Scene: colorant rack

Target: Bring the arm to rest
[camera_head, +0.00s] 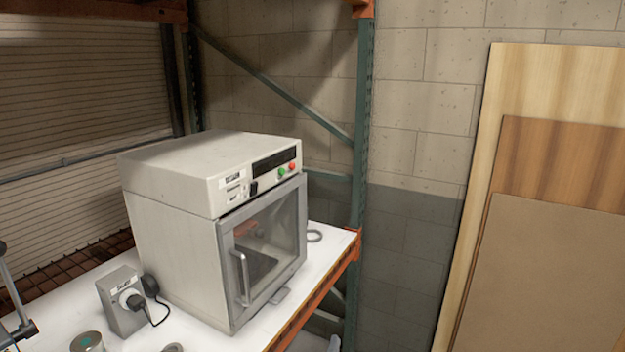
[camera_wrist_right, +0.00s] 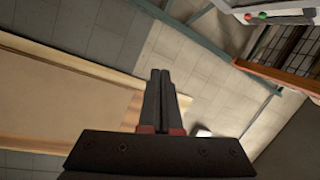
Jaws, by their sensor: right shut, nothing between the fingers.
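My right gripper (camera_wrist_right: 160,75) shows in the right wrist view with its two dark fingers together and nothing between them. It is in free air, apart from everything around it. Behind it in that view are the block wall and the leaning boards. I cannot make out my right gripper in the head view. My left gripper is in neither view.
A grey oven (camera_head: 168,180) with a glass door stands on a white shelf (camera_head: 75,300), beside a grey socket box (camera_head: 119,305). A green rack post (camera_head: 362,130) rises at the shelf's end. Boards (camera_head: 550,270) lean against the wall (camera_head: 420,90) at the right.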

